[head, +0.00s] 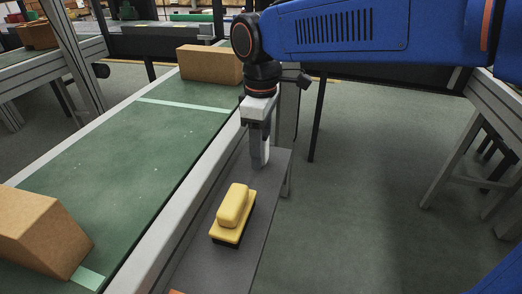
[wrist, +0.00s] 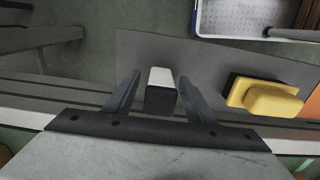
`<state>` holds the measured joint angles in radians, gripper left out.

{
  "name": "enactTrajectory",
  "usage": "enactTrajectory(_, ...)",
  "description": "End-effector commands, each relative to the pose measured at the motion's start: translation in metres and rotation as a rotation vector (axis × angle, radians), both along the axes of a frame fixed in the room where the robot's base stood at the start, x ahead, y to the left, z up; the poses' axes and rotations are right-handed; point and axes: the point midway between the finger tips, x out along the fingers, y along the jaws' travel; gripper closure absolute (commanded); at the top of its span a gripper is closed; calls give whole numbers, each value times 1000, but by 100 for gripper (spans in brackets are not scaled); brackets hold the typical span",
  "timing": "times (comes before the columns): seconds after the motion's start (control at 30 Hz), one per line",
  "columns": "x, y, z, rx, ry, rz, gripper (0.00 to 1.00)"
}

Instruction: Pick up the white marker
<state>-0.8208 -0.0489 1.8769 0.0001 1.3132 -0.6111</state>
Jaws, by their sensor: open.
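A short blocky thing with a white upper part and a black lower part, which I take to be the white marker (wrist: 161,78), shows in the wrist view over the grey shelf. It lies between the two dark fingers of my gripper (wrist: 159,75), with a visible gap on each side. The gripper is open. In the head view my gripper (head: 260,161) points down at the far part of the narrow grey shelf (head: 225,262). I cannot make out the marker there; the gripper may hide it.
A yellow block with a black base (head: 233,208) sits on the shelf, nearer than my gripper; it is right of the fingers in the wrist view (wrist: 270,100). A green conveyor (head: 130,165) with cardboard boxes (head: 40,232) runs along the left. Open floor lies right.

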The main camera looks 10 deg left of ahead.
Motion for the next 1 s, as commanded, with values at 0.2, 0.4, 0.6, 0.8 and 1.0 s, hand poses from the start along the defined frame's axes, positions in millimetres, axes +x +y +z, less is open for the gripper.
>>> enactTrajectory(0.2,0,0,0,0,0,0,88)
enactTrajectory(0.4,0,0,0,0,0,0,95)
enactTrajectory(0.6,0,0,7,1,-1,0,95)
enactTrajectory(0.8,1,1,37,3,-2,0,95)
enactTrajectory(1.0,0,1,73,1,-1,0,95)
